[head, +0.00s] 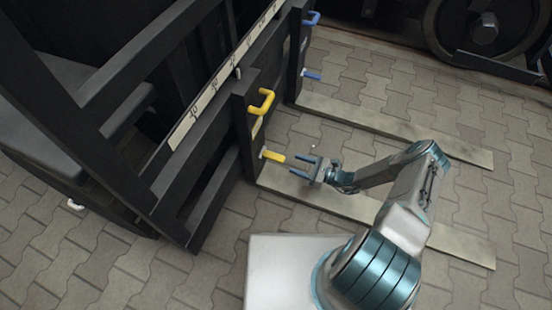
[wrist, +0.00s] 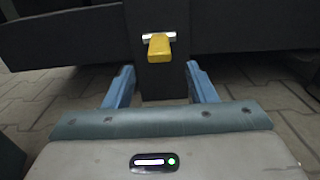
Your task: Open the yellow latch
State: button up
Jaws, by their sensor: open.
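The yellow latch (head: 273,156) is a short yellow lever low on a dark upright post, just above a flat fork on the floor. In the wrist view the yellow latch (wrist: 159,48) sticks out from the post below a pale metal plate. My gripper (head: 303,166) has its blue fingers apart and points at the latch from the right. In the wrist view the gripper (wrist: 160,82) shows one finger on each side of the post, with the latch between and beyond them. Nothing is between the fingers, and they look apart from the latch.
A yellow handle (head: 262,102) is higher on the same post. A second post bears a blue handle (head: 312,18) and a blue latch (head: 312,75). Two long flat forks (head: 400,129) lie over the paving. A dark frame with a scale strip (head: 222,78) stands at left.

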aim_at(276, 156)
jog(key=b+x, duration=0.1)
jog(key=x, duration=0.8)
jog(key=shift+w+a+b, duration=0.1)
jog(key=shift+a+b, duration=0.2)
jog(key=shift+b, duration=0.1)
grip_shut()
